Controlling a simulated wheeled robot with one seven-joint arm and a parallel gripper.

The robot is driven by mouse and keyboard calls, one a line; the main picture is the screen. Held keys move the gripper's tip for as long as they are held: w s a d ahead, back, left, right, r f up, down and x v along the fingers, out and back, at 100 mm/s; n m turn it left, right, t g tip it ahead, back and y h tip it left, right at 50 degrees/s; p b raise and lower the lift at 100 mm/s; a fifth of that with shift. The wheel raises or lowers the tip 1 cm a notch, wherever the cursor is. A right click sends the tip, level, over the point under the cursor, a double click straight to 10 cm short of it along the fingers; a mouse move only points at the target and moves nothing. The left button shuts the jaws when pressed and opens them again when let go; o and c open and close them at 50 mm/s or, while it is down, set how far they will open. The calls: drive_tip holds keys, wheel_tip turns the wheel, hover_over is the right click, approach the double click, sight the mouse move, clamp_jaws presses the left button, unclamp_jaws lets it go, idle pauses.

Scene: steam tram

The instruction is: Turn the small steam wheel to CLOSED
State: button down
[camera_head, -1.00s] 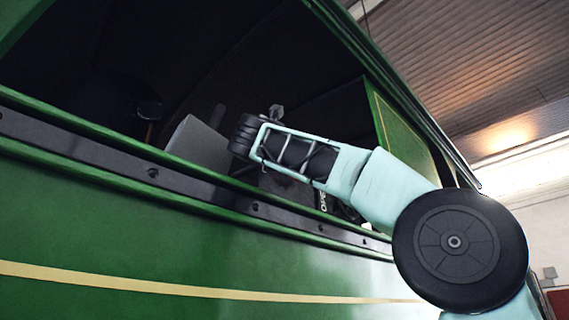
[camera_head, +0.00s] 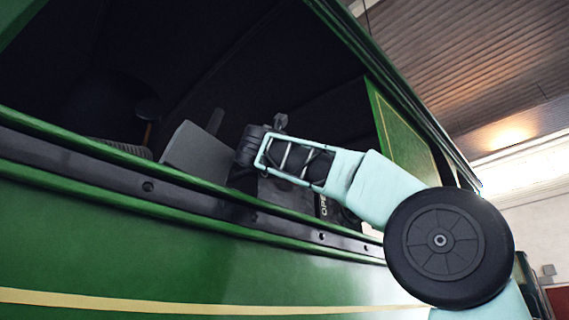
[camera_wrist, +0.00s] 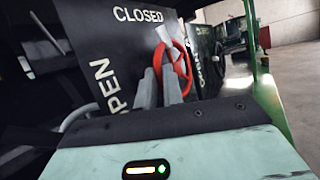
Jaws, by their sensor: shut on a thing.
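The small steam wheel (camera_wrist: 181,66) shows in the wrist view as a red rim with spokes, in front of a dark plate (camera_wrist: 98,40) lettered CLOSED at the top and OPEN at the left. My gripper (camera_wrist: 159,68) has its two grey fingers at the wheel's left side, shut on its rim. The exact contact is small and partly hidden by the fingers. In the head view my wrist reaches over the window sill into the dark cab; the fingertips and the wheel cannot be made out there.
The green tram side (camera_head: 150,245) and its dark sill rail (camera_head: 190,197) run below my arm. A grey panel (camera_head: 197,152) stands inside the opening, left of my wrist. In the wrist view, a second lettered plate (camera_wrist: 206,55) stands behind the wheel, to the right.

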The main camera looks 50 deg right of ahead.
drive_tip(key=r+m+g+y+p, duration=0.1)
drive_tip(key=p, duration=0.3)
drive_tip(key=shift+r+m+g+y, duration=0.25)
drive_tip(key=shift+m+g+y, duration=0.15)
drive_tip(key=c, duration=1.5)
unclamp_jaws()
drive_tip(key=shift+f, duration=0.1)
